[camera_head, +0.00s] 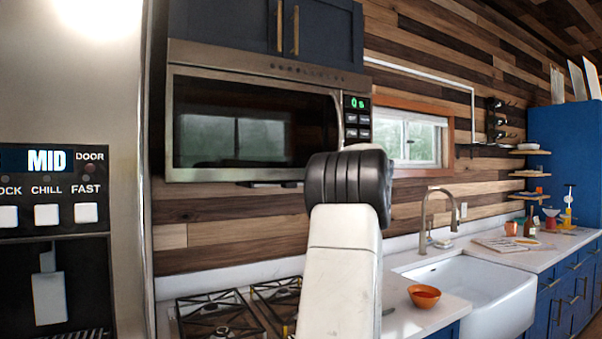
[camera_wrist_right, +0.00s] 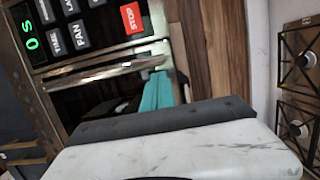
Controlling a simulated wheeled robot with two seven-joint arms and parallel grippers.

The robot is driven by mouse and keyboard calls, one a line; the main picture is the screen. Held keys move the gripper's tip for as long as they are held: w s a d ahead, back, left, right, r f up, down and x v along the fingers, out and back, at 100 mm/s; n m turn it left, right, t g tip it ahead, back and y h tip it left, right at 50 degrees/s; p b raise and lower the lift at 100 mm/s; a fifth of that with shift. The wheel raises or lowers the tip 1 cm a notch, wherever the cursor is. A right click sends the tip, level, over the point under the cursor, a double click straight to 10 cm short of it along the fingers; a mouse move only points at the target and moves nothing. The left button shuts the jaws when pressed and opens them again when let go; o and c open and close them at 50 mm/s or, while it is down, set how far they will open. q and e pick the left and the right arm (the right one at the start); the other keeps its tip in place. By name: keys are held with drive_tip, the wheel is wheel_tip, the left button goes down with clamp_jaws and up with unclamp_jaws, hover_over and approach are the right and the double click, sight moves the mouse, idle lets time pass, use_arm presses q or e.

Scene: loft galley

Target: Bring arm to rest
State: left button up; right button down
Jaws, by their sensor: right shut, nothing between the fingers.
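My arm (camera_head: 342,265) rises from the bottom middle of the head view, its white link and black ribbed joint standing in front of the microwave and counter. No fingers show there. In the right wrist view, teal fingers of my right gripper (camera_wrist_right: 158,90) appear together and empty, beyond a dark band and a pale housing. They point toward the microwave (camera_wrist_right: 110,75), whose control panel fills the upper left of that view. My left gripper is in neither view.
The microwave (camera_head: 255,125) hangs above a gas cooktop (camera_head: 215,315). A tall steel appliance (camera_head: 122,150) stands close on the left. To the right are an orange bowl (camera_head: 424,296) on the counter, a white sink (camera_head: 480,290) and a faucet (camera_head: 424,215).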

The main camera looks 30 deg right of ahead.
drive_tip(key=s, duration=0.8)
drive_tip(key=s+a+f+m+g, duration=0.1)
drive_tip(key=s+a+f+m, duration=0.15)
drive_tip(key=a+m, duration=0.4)
drive_tip(key=s+a+f+m+g, duration=0.1)
drive_tip(key=a+f+m+g, duration=0.2)
drive_tip(key=a, duration=0.6)
drive_tip(key=s+a+f+m, duration=0.2)
drive_tip(key=a+f+m, duration=0.2)
drive_tip(key=a, duration=0.4)
drive_tip(key=s+a+f+g+y, duration=0.3)
drive_tip(key=s+a+f, duration=0.6)
drive_tip(key=a, duration=0.4)
drive_tip(key=s+a+f+g+y, duration=0.4)
drive_tip(key=s+a+f, duration=0.5)
drive_tip(key=a, duration=0.4)
drive_tip(key=shift+s+a+f, duration=0.2)
drive_tip(key=shift+s+f, duration=0.1)
drive_tip(key=shift+s, duration=0.1)
drive_tip(key=shift+m, duration=0.25)
